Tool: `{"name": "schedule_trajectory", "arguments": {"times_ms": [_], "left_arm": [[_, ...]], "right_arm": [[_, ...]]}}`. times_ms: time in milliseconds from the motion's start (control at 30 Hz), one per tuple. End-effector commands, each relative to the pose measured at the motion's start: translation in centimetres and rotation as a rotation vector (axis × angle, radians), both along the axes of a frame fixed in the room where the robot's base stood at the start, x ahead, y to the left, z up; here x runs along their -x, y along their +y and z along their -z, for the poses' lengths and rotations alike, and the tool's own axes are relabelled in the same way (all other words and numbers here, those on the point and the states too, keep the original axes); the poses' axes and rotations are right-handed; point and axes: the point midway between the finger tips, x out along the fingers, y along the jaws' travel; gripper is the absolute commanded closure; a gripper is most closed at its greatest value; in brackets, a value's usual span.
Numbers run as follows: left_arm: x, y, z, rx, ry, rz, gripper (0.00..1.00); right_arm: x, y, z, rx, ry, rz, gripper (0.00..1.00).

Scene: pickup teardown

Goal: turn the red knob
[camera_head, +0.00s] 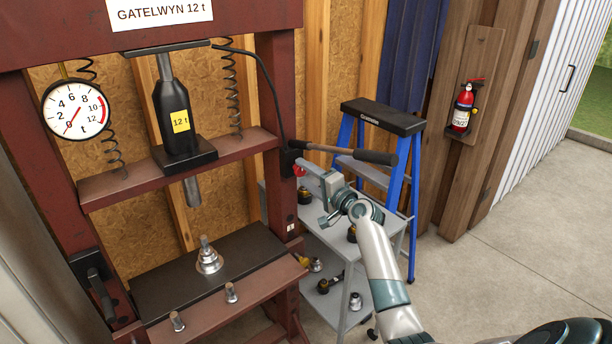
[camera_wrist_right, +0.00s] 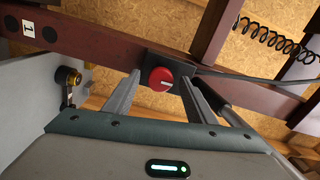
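The red knob (camera_head: 299,170) is on the right post of the press, partly hidden by my right gripper in the head view. In the right wrist view the knob (camera_wrist_right: 161,80) is round with a pale line across its face, on a black box (camera_wrist_right: 182,68) fixed to the dark red frame. My right gripper (camera_head: 305,170) is at the knob. In the right wrist view its fingers (camera_wrist_right: 160,84) are apart, one on each side of the knob, with visible gaps; I cannot tell the depth between fingertips and knob. My left gripper is not in view.
The press lever (camera_head: 345,152) reaches out just above my right gripper. A grey shelf cart (camera_head: 335,238) with several fittings stands below my arm. A blue stepladder (camera_head: 411,205) is behind. The press gauge (camera_head: 75,110) hangs at left. Concrete floor is clear at right.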

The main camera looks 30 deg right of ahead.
Motion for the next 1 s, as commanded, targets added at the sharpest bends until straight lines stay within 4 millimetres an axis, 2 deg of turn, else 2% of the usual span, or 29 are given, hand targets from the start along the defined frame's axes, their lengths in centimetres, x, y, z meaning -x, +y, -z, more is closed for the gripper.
{"name": "schedule_trajectory", "arguments": {"times_ms": [267, 467, 667, 1000], "left_arm": [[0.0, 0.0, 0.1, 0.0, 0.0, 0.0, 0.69], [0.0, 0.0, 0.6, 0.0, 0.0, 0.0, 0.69], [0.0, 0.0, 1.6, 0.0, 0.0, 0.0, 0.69], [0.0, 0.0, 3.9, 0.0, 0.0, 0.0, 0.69]], "right_arm": [[0.2, 0.0, 0.0, 0.001, 0.0, 0.0, 0.49], [1.7, -0.1, 0.2, 0.001, 0.0, -0.001, 0.49], [4.6, -0.4, 0.3, 0.003, 0.0, 0.0, 0.49], [11.5, -0.9, 0.5, 0.003, 0.001, 0.0, 0.49]]}}
